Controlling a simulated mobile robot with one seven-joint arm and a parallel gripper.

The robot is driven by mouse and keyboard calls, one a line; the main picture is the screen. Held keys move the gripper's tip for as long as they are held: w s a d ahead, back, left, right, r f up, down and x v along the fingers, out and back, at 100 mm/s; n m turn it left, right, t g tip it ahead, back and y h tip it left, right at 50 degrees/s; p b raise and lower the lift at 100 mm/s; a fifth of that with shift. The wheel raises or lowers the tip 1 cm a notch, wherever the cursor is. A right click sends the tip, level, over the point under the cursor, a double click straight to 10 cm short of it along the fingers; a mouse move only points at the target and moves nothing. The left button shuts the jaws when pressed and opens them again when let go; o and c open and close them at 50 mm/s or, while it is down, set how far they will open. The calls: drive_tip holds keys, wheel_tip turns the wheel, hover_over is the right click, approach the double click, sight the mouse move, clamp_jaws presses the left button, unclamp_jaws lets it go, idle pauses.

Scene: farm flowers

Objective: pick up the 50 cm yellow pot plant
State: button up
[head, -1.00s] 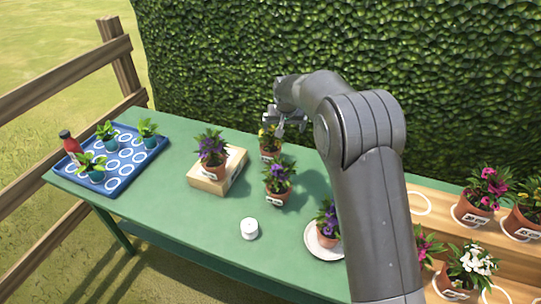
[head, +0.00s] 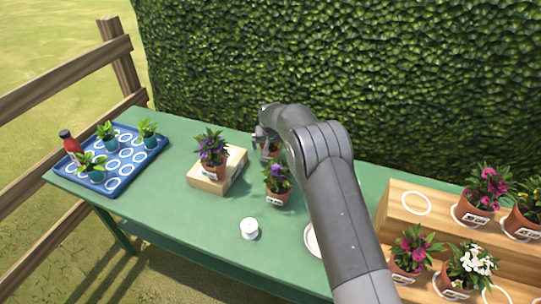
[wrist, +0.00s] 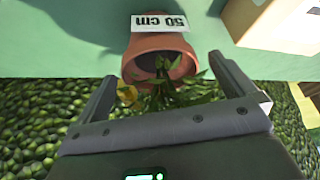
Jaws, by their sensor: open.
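The yellow pot plant is a terracotta pot (wrist: 160,45) with a white "50 cm" label, upside down in the wrist view. Its green leaves and a yellow bloom (wrist: 127,95) point towards my wrist. My gripper (wrist: 163,68) is open, with one finger on each side of the plant and gaps between the fingers and the pot. In the head view, the pot (head: 272,152) stands at the back of the green table, mostly hidden by my gripper (head: 264,140) and wrist.
A purple-flowered pot (head: 211,155) stands on a wooden block (head: 229,172) to the left. Another purple pot (head: 277,184) stands just in front. A hedge (head: 330,70) rises behind the table. A white cylinder (head: 249,228) stands near the front edge.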

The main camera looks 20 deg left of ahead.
sight(271, 148)
drive_tip(key=shift+x, duration=1.7)
drive_tip(key=shift+c, duration=0.3)
drive_tip(key=shift+r, duration=0.1)
drive_tip(key=c, duration=1.2)
